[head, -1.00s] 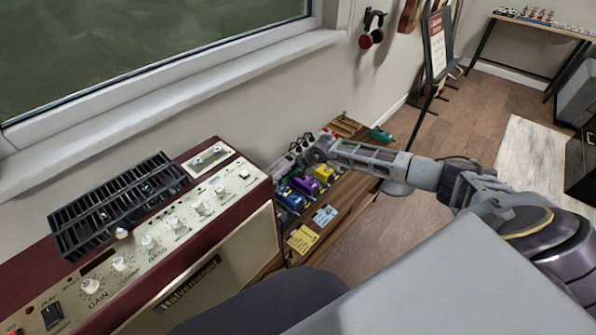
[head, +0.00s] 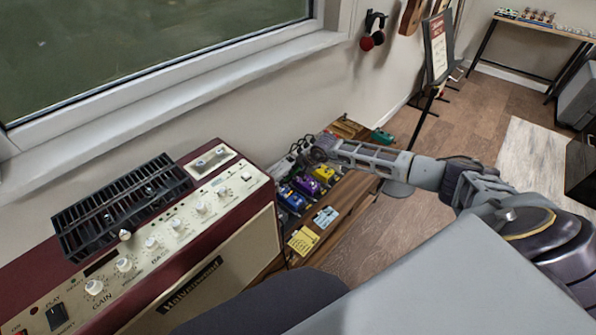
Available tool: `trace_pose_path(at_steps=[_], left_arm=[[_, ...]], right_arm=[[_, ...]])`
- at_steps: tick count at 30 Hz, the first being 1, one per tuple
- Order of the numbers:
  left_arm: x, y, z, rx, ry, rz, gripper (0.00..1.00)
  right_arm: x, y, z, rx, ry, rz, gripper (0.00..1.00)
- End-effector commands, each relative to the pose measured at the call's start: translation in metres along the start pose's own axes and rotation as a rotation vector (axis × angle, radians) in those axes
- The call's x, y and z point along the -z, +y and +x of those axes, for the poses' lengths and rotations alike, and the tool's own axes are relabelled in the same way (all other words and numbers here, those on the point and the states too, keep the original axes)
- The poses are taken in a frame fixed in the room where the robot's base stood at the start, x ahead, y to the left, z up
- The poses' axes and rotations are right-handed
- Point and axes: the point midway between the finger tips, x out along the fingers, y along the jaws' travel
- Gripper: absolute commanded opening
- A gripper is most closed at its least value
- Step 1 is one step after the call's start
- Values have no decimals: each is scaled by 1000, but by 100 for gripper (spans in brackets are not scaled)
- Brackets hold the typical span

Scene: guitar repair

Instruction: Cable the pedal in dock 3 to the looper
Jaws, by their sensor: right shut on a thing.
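Several small pedals sit in a row on a wooden bench behind the amplifier: a blue one (head: 291,199), a purple one (head: 307,185) and a yellow one (head: 324,174). A green box (head: 382,136) lies at the bench's far end. Which pedal is in dock 3 and which is the looper, I cannot tell. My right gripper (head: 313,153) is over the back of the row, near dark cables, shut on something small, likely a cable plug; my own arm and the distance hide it. My left gripper is not in view.
A dark red amplifier (head: 235,262) with a black rack on top stands at the left front. A yellow card (head: 303,240) and a pale blue card (head: 326,216) lie on the bench (head: 350,193). A window sill runs along the wall.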

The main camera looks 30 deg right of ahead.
Motion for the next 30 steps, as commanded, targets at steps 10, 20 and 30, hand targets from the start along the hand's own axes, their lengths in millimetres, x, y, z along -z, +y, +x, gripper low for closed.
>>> trace_pose_path(at_steps=[10,20,30], left_arm=[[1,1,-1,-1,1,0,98],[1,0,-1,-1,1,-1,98],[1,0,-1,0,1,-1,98]], right_arm=[[0,-2,-3,1,0,0,0],[0,-2,-3,1,0,0,34],[0,-1,-2,0,0,0,51]])
